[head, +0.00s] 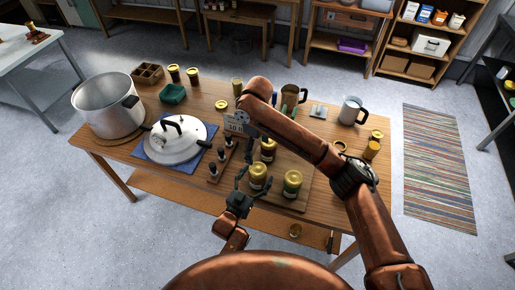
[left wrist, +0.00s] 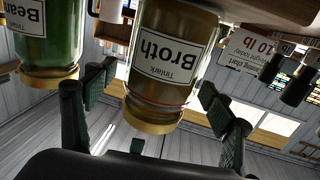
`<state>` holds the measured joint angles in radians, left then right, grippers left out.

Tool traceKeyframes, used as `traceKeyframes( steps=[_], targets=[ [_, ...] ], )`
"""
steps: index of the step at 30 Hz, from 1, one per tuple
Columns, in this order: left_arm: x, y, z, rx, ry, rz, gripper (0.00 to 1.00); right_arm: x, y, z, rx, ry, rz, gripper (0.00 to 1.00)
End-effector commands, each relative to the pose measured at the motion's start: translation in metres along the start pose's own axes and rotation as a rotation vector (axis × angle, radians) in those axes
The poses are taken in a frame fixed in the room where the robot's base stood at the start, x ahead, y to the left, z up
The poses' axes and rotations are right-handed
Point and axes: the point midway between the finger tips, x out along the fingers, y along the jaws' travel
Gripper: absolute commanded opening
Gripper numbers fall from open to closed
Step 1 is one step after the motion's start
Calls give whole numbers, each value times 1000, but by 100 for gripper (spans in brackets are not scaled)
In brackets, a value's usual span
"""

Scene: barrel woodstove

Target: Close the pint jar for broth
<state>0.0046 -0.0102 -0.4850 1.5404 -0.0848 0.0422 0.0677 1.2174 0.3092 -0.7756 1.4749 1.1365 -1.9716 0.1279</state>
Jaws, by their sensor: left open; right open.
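The broth jar (left wrist: 170,55), a glass pint jar with a white "Broth" label, shows upside down in the left wrist view. Its gold lid (left wrist: 152,115) sits on its mouth; I cannot tell how tight it is. In the head view the jar (head: 258,178) stands upright near the table's front edge. My left gripper (head: 254,184) is open, its dark green fingers on either side of the jar near lid height, with gaps visible in the left wrist view (left wrist: 158,110).
A green beans jar (head: 292,184) stands close right of the broth jar, another gold-lidded jar (head: 268,150) behind. A rack of small dark bottles (head: 221,160) is left.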

Motion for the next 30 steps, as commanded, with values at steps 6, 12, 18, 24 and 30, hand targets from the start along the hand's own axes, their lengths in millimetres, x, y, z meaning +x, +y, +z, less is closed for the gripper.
traceKeyframes(
  steps=[6,12,18,24,30],
  targets=[
    [-41,-1,3,1,-4,-2,76,0,0,0,0,0,0,75],
    [-82,0,2,0,-4,-1,76,0,0,0,0,0,0,75],
    [-107,0,1,0,-3,-1,76,0,0,0,0,0,0,75],
    [-114,0,1,0,-1,0,76,0,0,0,0,0,0,75],
    [-113,0,1,0,-1,0,76,0,0,0,0,0,0,75]
  ],
)
